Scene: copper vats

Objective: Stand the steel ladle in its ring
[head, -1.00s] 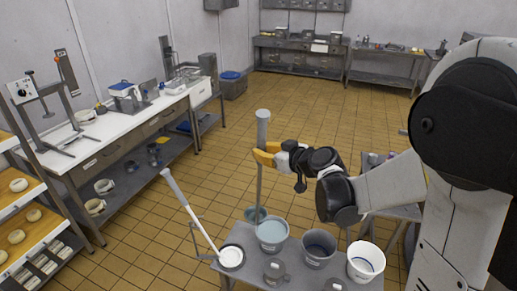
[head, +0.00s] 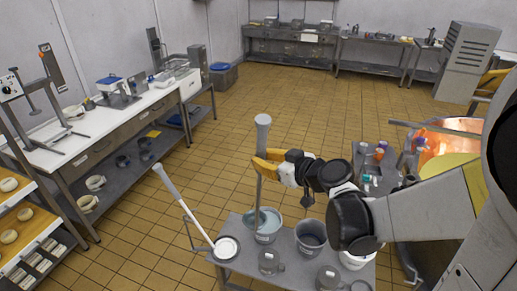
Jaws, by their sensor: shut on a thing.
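My gripper (head: 266,165), with yellow fingers, is shut on the upper shaft of the steel ladle (head: 263,135). The ladle hangs nearly upright, its thick grey handle end on top. Its lower end overlaps the pale blue bucket (head: 267,238) on the small grey table; I cannot tell whether it is inside or behind. A second long tool with a white shaft (head: 187,204) leans to the left, its white round end (head: 227,248) low at the table's left side. A thin wire holder (head: 190,233) shows by that side; I cannot tell whether it is the ladle's ring.
A grey bucket (head: 310,238) and small grey weight-like items (head: 270,262) stand on the small table (head: 237,272). A copper vat (head: 447,145) is at the right. A white-topped bench (head: 85,138) runs along the left wall. The tiled floor between is clear.

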